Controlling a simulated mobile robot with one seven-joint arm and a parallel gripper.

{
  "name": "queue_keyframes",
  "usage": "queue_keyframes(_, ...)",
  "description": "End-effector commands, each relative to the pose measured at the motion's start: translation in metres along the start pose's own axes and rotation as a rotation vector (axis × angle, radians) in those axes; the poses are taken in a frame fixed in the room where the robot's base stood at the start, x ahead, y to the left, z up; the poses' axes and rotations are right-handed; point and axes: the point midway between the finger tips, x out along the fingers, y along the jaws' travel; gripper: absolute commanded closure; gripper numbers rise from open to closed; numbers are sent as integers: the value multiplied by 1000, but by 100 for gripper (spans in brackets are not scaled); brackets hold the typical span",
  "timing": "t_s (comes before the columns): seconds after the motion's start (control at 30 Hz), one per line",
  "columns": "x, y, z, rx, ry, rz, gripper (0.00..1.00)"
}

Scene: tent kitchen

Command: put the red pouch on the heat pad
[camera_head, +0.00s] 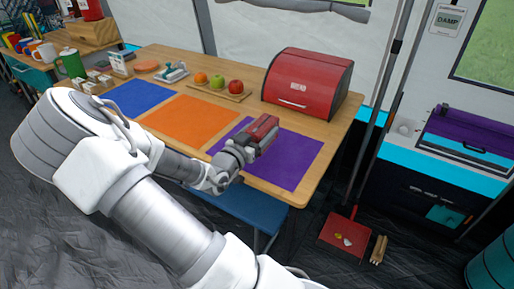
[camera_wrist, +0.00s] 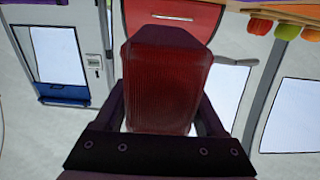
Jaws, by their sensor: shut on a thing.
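My gripper (camera_head: 252,138) is shut on the red pouch (camera_head: 264,129). In the head view they show over the purple mat (camera_head: 293,158); the gap between pouch and mat is hard to judge. In the wrist view the pouch (camera_wrist: 165,85) is dark red, ribbed and translucent, between the dark fingers. An orange mat (camera_head: 190,120) and a blue mat (camera_head: 138,97) lie to the left on the table. No mat is labelled, so I cannot tell which is the heat pad. My arm covers part of the near table edge.
A red bread box (camera_head: 307,84) stands behind the purple mat. A board with an orange, a green apple and a red apple (camera_head: 235,87) lies left of it. A broom and red dustpan (camera_head: 346,236) are off the table's right end. A blue bench (camera_head: 240,206) is in front.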

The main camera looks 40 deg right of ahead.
Motion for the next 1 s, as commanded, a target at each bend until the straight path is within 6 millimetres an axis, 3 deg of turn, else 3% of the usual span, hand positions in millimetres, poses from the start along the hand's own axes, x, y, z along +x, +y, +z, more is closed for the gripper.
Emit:
queue_keyframes(0.27,-13,-10,17,-2,1,0,89)
queue_keyframes(0.5,-13,-9,50,-1,1,1,89)
queue_keyframes(0.87,-12,-9,53,1,1,0,89)
queue_keyframes(0.9,-13,-9,53,1,0,0,26)
queue_keyframes(1.0,-13,-9,52,1,0,0,8)
